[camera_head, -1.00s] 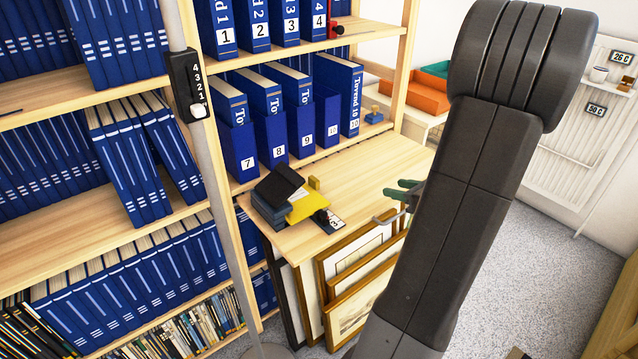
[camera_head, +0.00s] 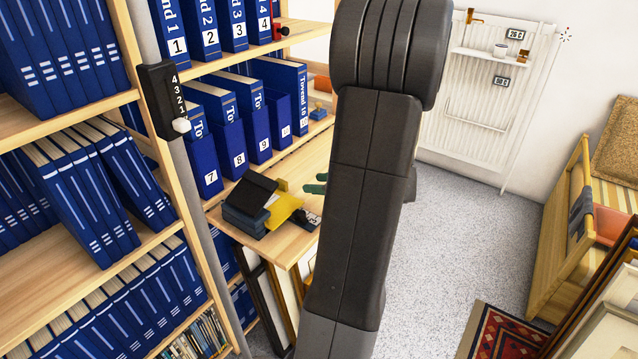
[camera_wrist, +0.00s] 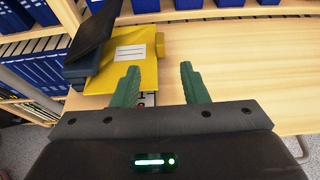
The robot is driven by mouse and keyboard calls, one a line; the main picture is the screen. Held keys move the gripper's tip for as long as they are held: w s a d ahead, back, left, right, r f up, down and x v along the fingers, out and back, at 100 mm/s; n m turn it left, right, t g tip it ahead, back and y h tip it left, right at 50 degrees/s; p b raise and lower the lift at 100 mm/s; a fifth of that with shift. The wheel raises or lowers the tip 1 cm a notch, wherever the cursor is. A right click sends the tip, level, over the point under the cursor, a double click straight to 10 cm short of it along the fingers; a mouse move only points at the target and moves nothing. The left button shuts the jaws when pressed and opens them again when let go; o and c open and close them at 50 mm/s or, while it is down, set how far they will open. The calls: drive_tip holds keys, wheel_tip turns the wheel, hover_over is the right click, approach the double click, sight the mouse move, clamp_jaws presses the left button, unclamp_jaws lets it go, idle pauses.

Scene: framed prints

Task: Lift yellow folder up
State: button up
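The yellow folder (camera_head: 284,208) lies on the wooden desktop near the shelf, next to dark blue boxes (camera_head: 243,218). A black, tilted flat item (camera_head: 252,190) sits beside it and partly covers it. In the wrist view the yellow folder (camera_wrist: 122,70) shows a pale label and a small tab at its right. My gripper (camera_wrist: 160,67) is open and empty, with its two green fingers apart. The left finger overlaps the folder's right part in the picture; I cannot tell whether they touch. In the head view my arm hides most of the gripper, with one green finger (camera_head: 317,185) showing.
Shelves hold many blue binders (camera_head: 265,125) behind and left of the desktop (camera_head: 310,165). A grey pole with a black numbered box (camera_head: 162,98) stands before them. Framed prints (camera_head: 268,290) lean below the desktop. Right of my arm is open grey floor (camera_head: 440,230).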

sight(284, 182)
drive_tip(key=b+x, duration=0.1)
drive_tip(key=x, duration=1.2)
drive_tip(key=shift+w+a+f, duration=0.1)
drive_tip(key=shift+a+f, duration=0.05)
drive_tip(key=shift+a, duration=0.1)
clamp_jaws()
